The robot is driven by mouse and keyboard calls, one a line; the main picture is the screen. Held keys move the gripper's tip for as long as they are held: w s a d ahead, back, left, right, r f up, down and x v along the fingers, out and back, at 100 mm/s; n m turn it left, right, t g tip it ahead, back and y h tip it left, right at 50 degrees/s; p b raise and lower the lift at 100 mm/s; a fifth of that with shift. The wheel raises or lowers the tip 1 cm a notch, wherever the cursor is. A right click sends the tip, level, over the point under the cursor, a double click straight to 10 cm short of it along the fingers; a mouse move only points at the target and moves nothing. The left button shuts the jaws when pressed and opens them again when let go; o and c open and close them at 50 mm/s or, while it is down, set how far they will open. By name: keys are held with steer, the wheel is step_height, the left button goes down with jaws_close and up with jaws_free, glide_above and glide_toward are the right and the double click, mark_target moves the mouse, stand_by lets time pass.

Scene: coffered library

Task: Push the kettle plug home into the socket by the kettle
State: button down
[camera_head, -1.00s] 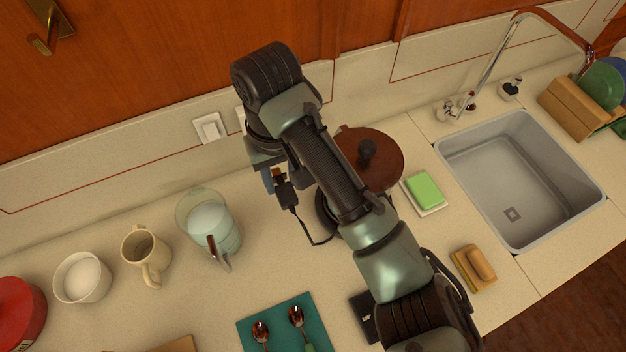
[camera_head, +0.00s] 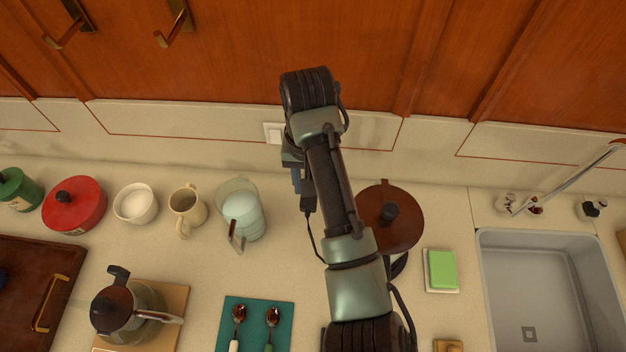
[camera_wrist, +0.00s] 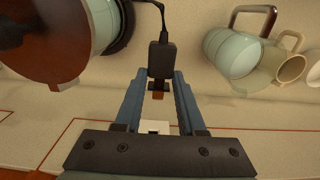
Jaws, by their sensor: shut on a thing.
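The black kettle plug (camera_wrist: 162,58) is between the fingertips of my gripper (camera_wrist: 161,76), which is shut on it. Its copper-coloured prongs (camera_wrist: 157,95) point toward the wall. A white wall plate (camera_wrist: 155,127) shows beyond them in the wrist view, partly hidden by my gripper; the prongs look apart from it. In the head view the plug (camera_head: 308,201) hangs at my gripper (camera_head: 300,182), beside my arm. The kettle (camera_head: 388,218), with a brown lid, stands right of my arm and partly behind it. A black cord (camera_wrist: 150,5) runs from the plug toward its base.
A glass jug (camera_head: 242,212), a mug (camera_head: 187,207) and a bowl (camera_head: 135,203) stand left of my gripper. A white switch plate (camera_head: 272,132) is on the wall. A green sponge (camera_head: 441,268) and the sink (camera_head: 545,290) lie right. A teal mat (camera_head: 254,310) with spoons lies in front.

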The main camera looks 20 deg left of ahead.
steer(key=shift+r+p, duration=0.15)
steer(key=shift+p, duration=0.3)
steer(key=shift+w, duration=0.25)
steer(key=shift+w+a+b, duration=0.25)
steer(key=shift+w+b, duration=0.35)
steer(key=shift+w, duration=0.7)
steer(key=shift+w+a+b, duration=0.25)
steer(key=shift+w+b, duration=0.35)
steer(key=shift+w, duration=0.65)
steer(key=shift+p, duration=1.15)
steer(key=shift+w+a+b, duration=0.15)
steer(key=shift+w+b, duration=0.7)
steer(key=shift+w+a+b, duration=0.15)
steer(key=shift+w+b, duration=0.65)
steer(key=shift+w, duration=0.05)
steer(key=shift+c, duration=2.1)
jaws_free()
